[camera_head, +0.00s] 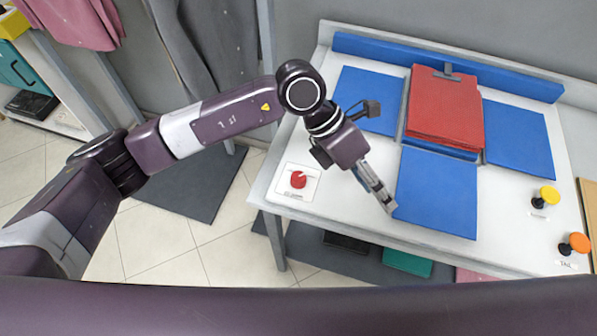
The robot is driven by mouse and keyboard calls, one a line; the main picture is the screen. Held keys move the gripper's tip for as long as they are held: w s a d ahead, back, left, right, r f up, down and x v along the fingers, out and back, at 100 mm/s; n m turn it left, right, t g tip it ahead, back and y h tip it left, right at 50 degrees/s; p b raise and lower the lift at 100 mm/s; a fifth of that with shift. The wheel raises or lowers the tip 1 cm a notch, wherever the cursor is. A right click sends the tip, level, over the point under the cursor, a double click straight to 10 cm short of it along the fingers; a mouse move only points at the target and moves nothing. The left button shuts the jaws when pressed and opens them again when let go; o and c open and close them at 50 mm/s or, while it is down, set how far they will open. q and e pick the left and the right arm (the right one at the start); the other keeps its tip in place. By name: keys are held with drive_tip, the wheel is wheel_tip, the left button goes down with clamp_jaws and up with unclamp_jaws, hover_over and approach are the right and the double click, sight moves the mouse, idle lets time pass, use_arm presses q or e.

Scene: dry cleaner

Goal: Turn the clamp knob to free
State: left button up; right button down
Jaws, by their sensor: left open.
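The likely clamp knob is a red round knob (298,179) with a light pointer mark, on a white plate at the table's left front. Its label is too small to read. My left gripper (386,203) is open, pointing down toward the front right, to the right of the red knob and apart from it. It is over the left edge of the front blue panel (437,192). A folded red cloth (445,105) lies on the blue panels, with a dark clip (446,72) at its back edge. My right gripper does not show.
Blue side panels (518,138) flank the cloth. Dark garments (205,60) hang behind my left arm. Folded items (407,262) lie under the table.

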use_arm(q)
drive_tip(key=w+a+f+t+y, duration=0.1)
drive_tip(key=w+a+f+y, duration=0.15)
drive_tip(key=w+a, duration=0.2)
drive_tip(key=t+y, duration=0.2)
drive_tip(key=y, duration=0.3)
hover_over(298, 176)
drive_tip(key=shift+f+h, duration=0.25)
wheel_tip(298, 176, down, 7)
drive_tip(key=p, duration=0.2)
drive_tip(key=shift+r+p, duration=0.15)
drive_tip(key=shift+p, duration=0.25)
drive_tip(key=shift+f, duration=0.45)
drive_tip(key=shift+c, duration=0.5)
drive_tip(key=c, duration=1)
